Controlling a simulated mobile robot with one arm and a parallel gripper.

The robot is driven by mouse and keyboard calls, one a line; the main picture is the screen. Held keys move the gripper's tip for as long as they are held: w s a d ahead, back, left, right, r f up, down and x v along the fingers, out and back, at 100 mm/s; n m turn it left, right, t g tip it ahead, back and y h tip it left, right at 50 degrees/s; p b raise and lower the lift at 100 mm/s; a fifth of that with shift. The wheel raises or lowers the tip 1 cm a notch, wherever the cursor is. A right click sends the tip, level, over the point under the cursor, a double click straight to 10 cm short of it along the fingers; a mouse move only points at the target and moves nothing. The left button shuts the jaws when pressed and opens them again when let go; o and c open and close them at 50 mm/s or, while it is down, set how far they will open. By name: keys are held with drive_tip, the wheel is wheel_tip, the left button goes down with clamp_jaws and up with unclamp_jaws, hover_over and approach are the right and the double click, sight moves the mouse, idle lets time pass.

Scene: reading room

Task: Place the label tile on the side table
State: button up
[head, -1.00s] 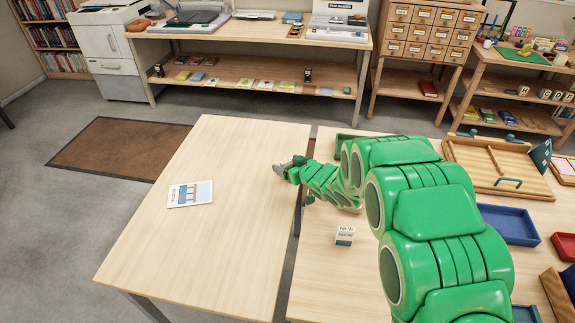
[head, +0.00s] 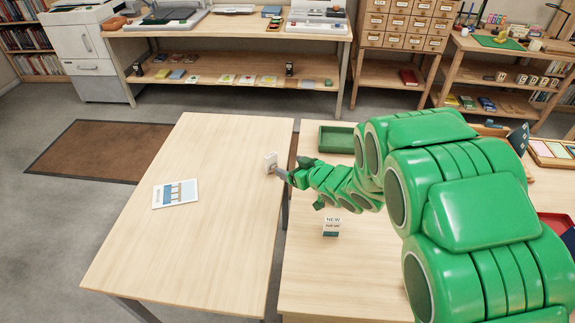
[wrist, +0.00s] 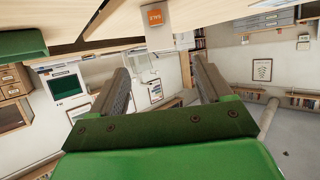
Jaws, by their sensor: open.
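A small pale tile (head: 270,159) stands near the right edge of the left table (head: 185,240), seemingly the side table. In the wrist view a tile with an orange lettered face (wrist: 155,17) shows at the table's edge, likely the same one; its lettering is hard to read. My gripper (head: 279,173) is at the tile in the head view. In the wrist view my gripper (wrist: 161,78) is open, with nothing between its fingers; the tile appears beyond the fingertips. Contact cannot be told from the head view.
A small block marked NEW (head: 331,227) stands on the right table (head: 310,285), with a green tray (head: 337,139) at its back. A printed sheet (head: 175,193) lies on the left table, which is otherwise mostly clear. A narrow gap separates the two tables.

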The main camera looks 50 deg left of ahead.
drive_tip(key=shift+d+r, duration=0.1)
drive_tip(key=shift+d, duration=0.15)
